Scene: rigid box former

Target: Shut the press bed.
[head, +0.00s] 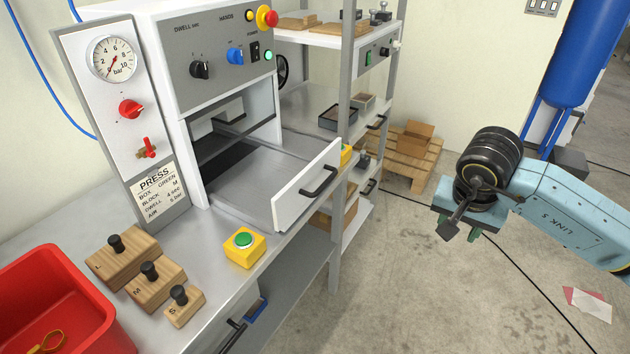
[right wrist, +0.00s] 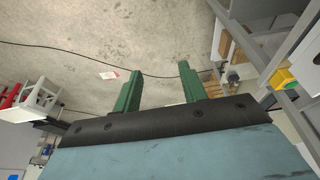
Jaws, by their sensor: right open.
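The press (head: 221,57) stands on the bench, a white and grey box former with an open front. Its press bed (head: 240,170) is pulled out like a drawer, with a white front panel (head: 308,185) and a black handle (head: 320,182). My right gripper (head: 445,236) is in the air to the right of the bed, well apart from the handle, over the floor. In the right wrist view its green fingers (right wrist: 158,90) are spread and empty. My left gripper does not show in any frame.
A yellow button box with a green button (head: 244,248) stands on the bench in front of the bed. Wooden blocks (head: 122,256) and a red bin (head: 60,310) are at the left. A grey shelf post (head: 341,120) rises behind the front panel. Open floor lies below my right gripper.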

